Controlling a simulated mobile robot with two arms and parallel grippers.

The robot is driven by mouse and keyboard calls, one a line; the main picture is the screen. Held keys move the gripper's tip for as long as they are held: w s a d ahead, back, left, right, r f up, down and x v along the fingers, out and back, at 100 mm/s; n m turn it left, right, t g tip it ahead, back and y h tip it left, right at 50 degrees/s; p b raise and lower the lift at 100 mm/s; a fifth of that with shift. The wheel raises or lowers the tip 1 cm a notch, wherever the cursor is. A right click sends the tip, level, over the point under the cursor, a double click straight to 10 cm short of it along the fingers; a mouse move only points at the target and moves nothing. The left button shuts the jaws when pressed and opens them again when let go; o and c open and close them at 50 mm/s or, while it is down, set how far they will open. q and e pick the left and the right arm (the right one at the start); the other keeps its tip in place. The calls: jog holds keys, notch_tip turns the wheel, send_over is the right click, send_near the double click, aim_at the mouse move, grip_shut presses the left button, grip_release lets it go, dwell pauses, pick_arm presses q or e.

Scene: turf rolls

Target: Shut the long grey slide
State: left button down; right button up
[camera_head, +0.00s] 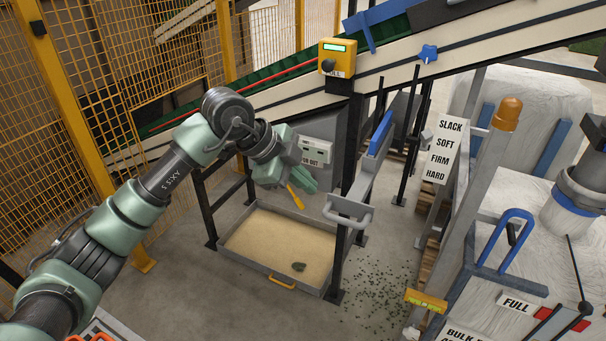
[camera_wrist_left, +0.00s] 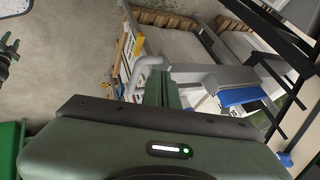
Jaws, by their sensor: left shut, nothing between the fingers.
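The long grey slide (camera_head: 367,175) is a narrow grey bar with a rounded loop handle (camera_head: 347,214) at its near end, beside a black post. A blue piece (camera_head: 381,133) sits along its far part. In the left wrist view the slide (camera_wrist_left: 195,76) runs off to the right from its handle (camera_wrist_left: 150,66). My left gripper (camera_head: 304,178) is left of the handle in the head view, apart from it, with its green fingers together and empty. In the left wrist view the fingers (camera_wrist_left: 158,84) appear just below the handle; contact cannot be told. My right gripper does not show clearly.
A sand-filled tray (camera_head: 258,270) with a yellow handle lies on the floor below. A grey box with a label (camera_head: 316,151) and a yellow lever (camera_head: 296,198) are close to my gripper. Black posts (camera_head: 342,245) stand near the slide; a sloping conveyor (camera_head: 290,98) passes behind.

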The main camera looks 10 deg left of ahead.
aim_at(331, 203)
pick_arm(q)
jog(key=shift+p+x, duration=0.75)
jog(key=shift+x, duration=2.2)
